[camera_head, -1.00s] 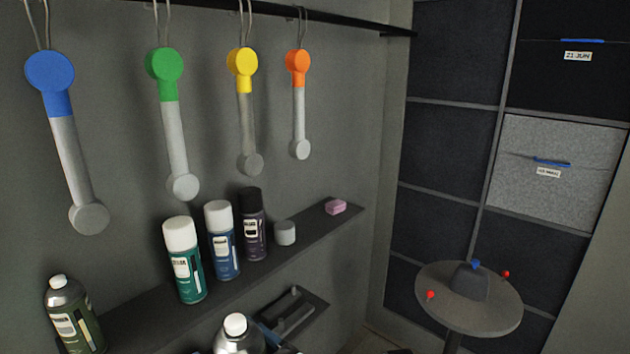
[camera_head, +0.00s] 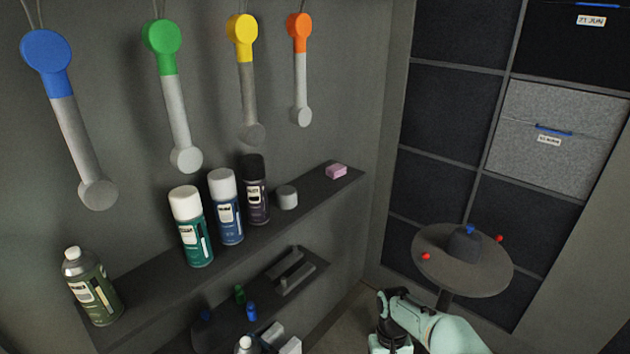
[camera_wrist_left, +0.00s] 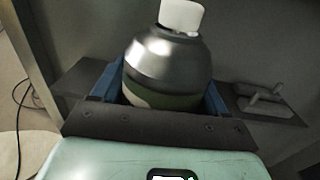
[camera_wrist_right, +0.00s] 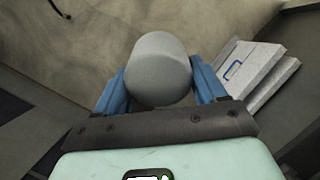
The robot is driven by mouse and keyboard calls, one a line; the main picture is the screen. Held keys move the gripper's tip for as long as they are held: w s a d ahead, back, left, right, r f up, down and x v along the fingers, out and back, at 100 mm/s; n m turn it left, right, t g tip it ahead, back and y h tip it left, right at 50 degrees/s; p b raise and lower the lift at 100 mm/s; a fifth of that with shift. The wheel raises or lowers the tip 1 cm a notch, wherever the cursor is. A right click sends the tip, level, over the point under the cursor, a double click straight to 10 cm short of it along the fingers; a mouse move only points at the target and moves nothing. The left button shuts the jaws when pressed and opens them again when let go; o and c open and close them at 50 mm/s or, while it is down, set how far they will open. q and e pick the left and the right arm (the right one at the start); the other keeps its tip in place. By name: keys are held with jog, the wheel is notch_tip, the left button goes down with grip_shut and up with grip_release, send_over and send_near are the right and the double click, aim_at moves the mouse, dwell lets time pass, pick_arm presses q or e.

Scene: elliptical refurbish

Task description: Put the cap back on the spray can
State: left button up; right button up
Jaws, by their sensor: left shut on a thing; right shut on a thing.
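In the left wrist view, my left gripper (camera_wrist_left: 165,95) is shut around a spray can (camera_wrist_left: 165,65) with a bare silver shoulder, a green and white body and a white nozzle (camera_wrist_left: 182,15). The nozzle is uncovered. In the right wrist view, my right gripper (camera_wrist_right: 160,90) is shut on a grey cap (camera_wrist_right: 158,68), its blue fingers on either side. The cap is apart from the can. In the head view only the top of the held can (camera_head: 245,345) shows at the bottom edge. My right arm is at the bottom right, its fingertips out of sight.
The upper shelf (camera_head: 150,280) holds another uncapped can (camera_head: 92,287), three capped cans and a grey cap (camera_head: 287,197). A pink block (camera_head: 336,171) lies at its far end. A lower shelf (camera_head: 318,265) carries small items. A round table (camera_head: 485,280) stands right.

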pick_arm(q)
jog(key=shift+a+f, duration=0.1)
jog(key=shift+f, duration=0.05)
dwell(0.4)
jog(key=w+d+f+m+t+h, duration=0.2)
jog(key=d+m+t+h, duration=0.4)
jog(key=d, duration=0.7)
jog(key=m+h, duration=0.2)
jog(key=h, duration=0.2)
jog(key=shift+d+t+h, duration=0.3)
jog(key=shift+h, duration=0.1)
pick_arm(e)
jog(key=w+a+r+n+t, duration=0.1)
jog(key=w+a+r+n, duration=0.1)
jog(key=a+r, duration=0.6)
jog(key=w+a+r+n+t, duration=0.2)
jog(key=a+r, duration=0.6)
jog(key=a, duration=0.5)
jog(key=shift+w+n, duration=0.3)
jog(key=shift+n, duration=0.3)
jog(key=shift+f, duration=0.1)
